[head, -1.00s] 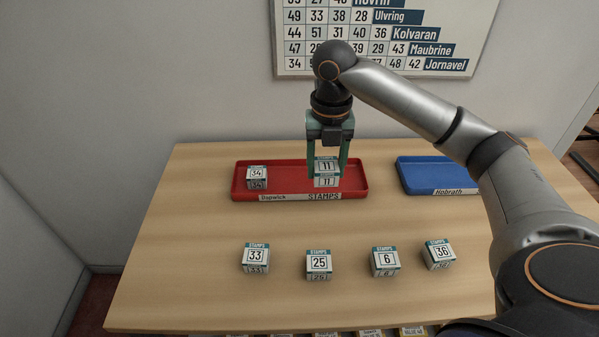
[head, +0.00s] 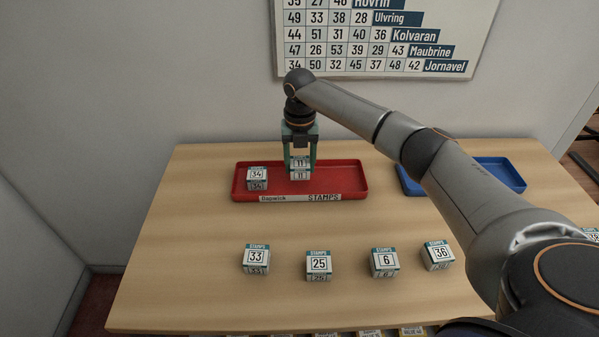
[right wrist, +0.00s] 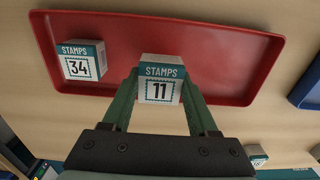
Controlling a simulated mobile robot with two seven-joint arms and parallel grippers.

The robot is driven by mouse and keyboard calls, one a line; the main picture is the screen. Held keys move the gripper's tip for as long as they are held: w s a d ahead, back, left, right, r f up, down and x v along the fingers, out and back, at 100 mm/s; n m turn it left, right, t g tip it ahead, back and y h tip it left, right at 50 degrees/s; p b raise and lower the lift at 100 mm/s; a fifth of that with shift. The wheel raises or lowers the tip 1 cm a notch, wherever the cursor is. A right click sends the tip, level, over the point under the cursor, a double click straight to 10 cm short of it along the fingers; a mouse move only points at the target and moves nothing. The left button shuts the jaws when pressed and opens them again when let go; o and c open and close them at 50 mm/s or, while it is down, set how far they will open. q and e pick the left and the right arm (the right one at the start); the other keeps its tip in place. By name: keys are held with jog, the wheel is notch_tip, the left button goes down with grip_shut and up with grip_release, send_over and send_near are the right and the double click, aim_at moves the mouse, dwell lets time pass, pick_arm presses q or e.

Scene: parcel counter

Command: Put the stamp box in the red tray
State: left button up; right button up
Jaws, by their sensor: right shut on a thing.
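The stamp box numbered 11 (head: 300,172) is white with a teal band and is between the fingers of my right gripper (head: 300,160). My right gripper is shut on it, over the middle of the red tray (head: 345,181). I cannot tell whether the box touches the tray floor. The right wrist view also shows box 11 (right wrist: 161,84) between the green fingers, with the red tray (right wrist: 235,60) behind it. Stamp box 34 (head: 257,177) sits in the tray's left part. My left gripper is not in view.
A blue tray (head: 505,172) lies to the right, partly behind my right arm. A number chart (head: 375,45) hangs on the wall.

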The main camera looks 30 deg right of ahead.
aim_at(299, 173)
jog(key=shift+w+f, duration=0.15)
jog(key=shift+f, duration=1.55)
jog(key=shift+f, duration=0.1)
jog(key=shift+f, duration=0.1)
jog(key=o, duration=1.4)
notch_tip(299, 173, up, 12)
jog(key=shift+r, duration=0.2)
